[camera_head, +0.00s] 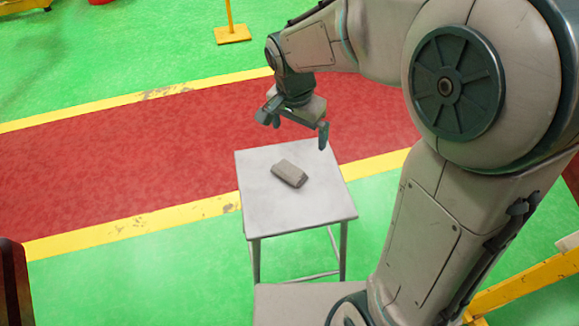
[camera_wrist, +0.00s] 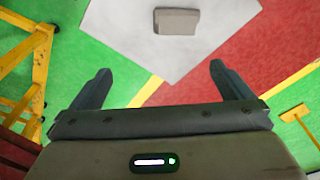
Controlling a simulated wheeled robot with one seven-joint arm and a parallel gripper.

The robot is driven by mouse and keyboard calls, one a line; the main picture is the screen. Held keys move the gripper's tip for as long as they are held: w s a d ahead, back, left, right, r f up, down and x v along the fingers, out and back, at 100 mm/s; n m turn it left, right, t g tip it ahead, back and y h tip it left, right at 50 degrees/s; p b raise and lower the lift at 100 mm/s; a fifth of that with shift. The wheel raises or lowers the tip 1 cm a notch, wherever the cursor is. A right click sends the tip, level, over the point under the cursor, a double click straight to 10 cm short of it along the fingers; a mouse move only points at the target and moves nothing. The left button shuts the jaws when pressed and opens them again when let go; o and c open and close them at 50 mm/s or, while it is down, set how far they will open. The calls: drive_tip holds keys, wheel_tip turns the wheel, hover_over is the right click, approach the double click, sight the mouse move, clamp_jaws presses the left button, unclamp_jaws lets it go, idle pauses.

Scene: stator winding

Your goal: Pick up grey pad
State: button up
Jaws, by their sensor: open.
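The grey pad (camera_head: 289,174) is a small block lying flat on a small light-grey table (camera_head: 262,215). In the wrist view the pad (camera_wrist: 176,21) lies near the top edge, ahead of the fingers, on the pale tabletop (camera_wrist: 125,45). My gripper (camera_head: 296,129) is open and empty, above the table's far edge and apart from the pad. In the wrist view both fingers of my gripper (camera_wrist: 160,88) show spread wide, with nothing between them.
The tabletop around the pad is clear. A yellow post with a base (camera_head: 233,34) stands behind on the green floor. A yellow frame (camera_wrist: 38,75) stands at the left in the wrist view. A red strip with yellow borders crosses the floor.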

drive_tip(key=m+b, duration=0.1)
drive_tip(key=b, duration=0.1)
approach(289, 169)
drive_tip(key=shift+w+d+f+b, duration=0.1)
drive_tip(key=shift+d+f+b, duration=0.05)
drive_tip(key=shift+f, duration=0.4)
drive_tip(key=shift+w+d+f+b, duration=0.1)
drive_tip(key=shift+d+f+b, duration=0.05)
drive_tip(key=shift+f, duration=0.45)
drive_tip(key=shift+w+d+f+b, duration=0.1)
drive_tip(key=shift+w+f+b, duration=0.15)
drive_tip(key=shift+f, duration=1.3)
drive_tip(key=shift+w+f+b, duration=0.15)
drive_tip(key=shift+f+b, duration=0.1)
drive_tip(key=shift+f, duration=1.3)
drive_tip(key=c, duration=0.8)
